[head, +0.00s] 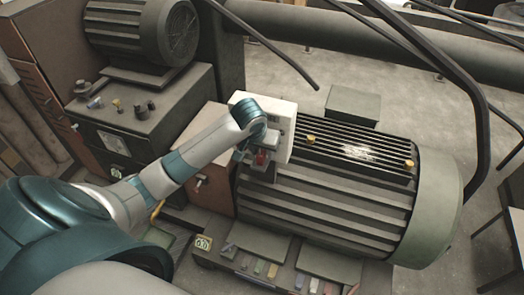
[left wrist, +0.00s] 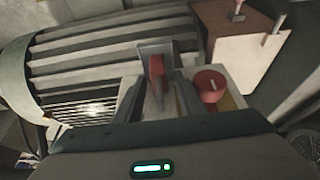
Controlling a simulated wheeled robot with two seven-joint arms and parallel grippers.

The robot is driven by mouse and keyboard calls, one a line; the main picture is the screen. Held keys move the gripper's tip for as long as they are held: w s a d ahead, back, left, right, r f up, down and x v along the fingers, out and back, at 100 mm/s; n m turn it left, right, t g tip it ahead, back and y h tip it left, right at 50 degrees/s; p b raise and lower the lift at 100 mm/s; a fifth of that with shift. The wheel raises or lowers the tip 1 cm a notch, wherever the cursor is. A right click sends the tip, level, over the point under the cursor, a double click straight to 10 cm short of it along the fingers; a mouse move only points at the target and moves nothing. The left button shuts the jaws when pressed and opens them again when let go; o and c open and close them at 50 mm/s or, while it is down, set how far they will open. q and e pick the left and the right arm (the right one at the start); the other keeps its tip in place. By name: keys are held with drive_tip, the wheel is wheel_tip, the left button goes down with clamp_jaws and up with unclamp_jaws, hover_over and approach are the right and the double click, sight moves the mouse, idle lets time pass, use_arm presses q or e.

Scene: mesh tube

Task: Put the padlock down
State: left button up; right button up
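My left gripper (head: 259,158) is at the white panel (head: 284,118) by the left end of the large motor. In the left wrist view my left gripper (left wrist: 157,98) has its two grey fingers apart, with a gap between them. A narrow red piece (left wrist: 157,67) shows in that gap, against a grey housing. It seems to be beyond the fingers, and I cannot tell whether they touch it. A round red knob (left wrist: 210,82) is just right of the fingers. I cannot make out a padlock for certain. My right gripper is not in view.
The large ribbed motor (head: 340,185) fills the right of the head view. A smaller motor (head: 140,28) stands at the back left. Several small items lie on the grey cabinet (head: 165,115). Coloured tags (head: 272,270) lie in front. A dark curved bar (head: 482,120) rises at right.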

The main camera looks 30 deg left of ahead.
sight(259, 157)
use_arm(q)
drive_tip(key=shift+r, duration=0.2)
drive_tip(key=shift+r, duration=0.25)
drive_tip(key=b+v, duration=0.2)
drive_tip(key=v, duration=0.4)
drive_tip(key=shift+s+d+r+b, duration=0.1)
drive_tip(key=shift+s+r+b, duration=0.1)
drive_tip(key=shift+b, duration=0.2)
drive_tip(key=v, duration=0.5)
drive_tip(key=shift+s+p, duration=0.1)
drive_tip(key=shift+p, duration=0.25)
drive_tip(key=shift+f, duration=0.1)
